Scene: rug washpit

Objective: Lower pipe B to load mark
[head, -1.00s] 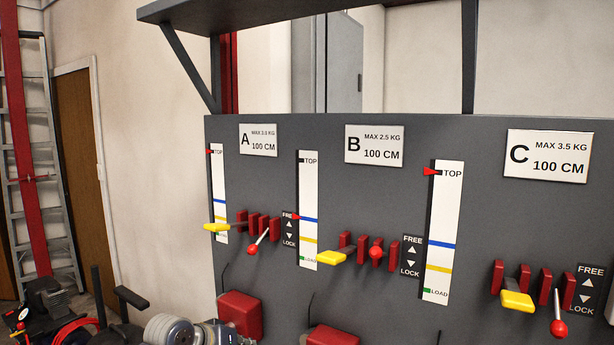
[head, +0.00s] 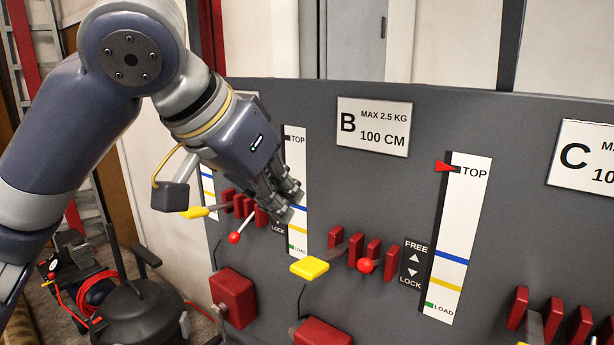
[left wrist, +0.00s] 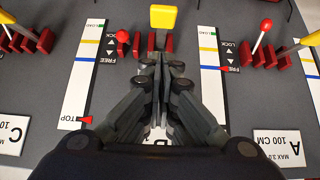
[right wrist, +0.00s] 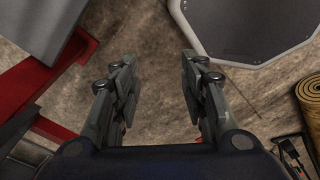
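Section B of the grey panel has a B sign (head: 373,127), a yellow handle (head: 309,267) and a red-knobbed lever (head: 365,265) pointing outward. The scale strip (head: 297,150) left of B's handle is partly hidden by my left gripper (head: 291,200); in the left wrist view the strip's red pointer (left wrist: 226,68) is about at the blue line. My left gripper's fingers look closed together, empty, above the yellow handle. In the left wrist view the handle (left wrist: 163,18) lies beyond the fingertips. My right gripper (right wrist: 155,75) is open and empty above the floor.
The scale right of B (head: 458,235) has its pointer at TOP. Section A's red knob (head: 234,238) hangs low at the left. Red blocks (head: 233,298) stick out below. A black tank (head: 140,310) and red hose (head: 75,300) are on the floor at left.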

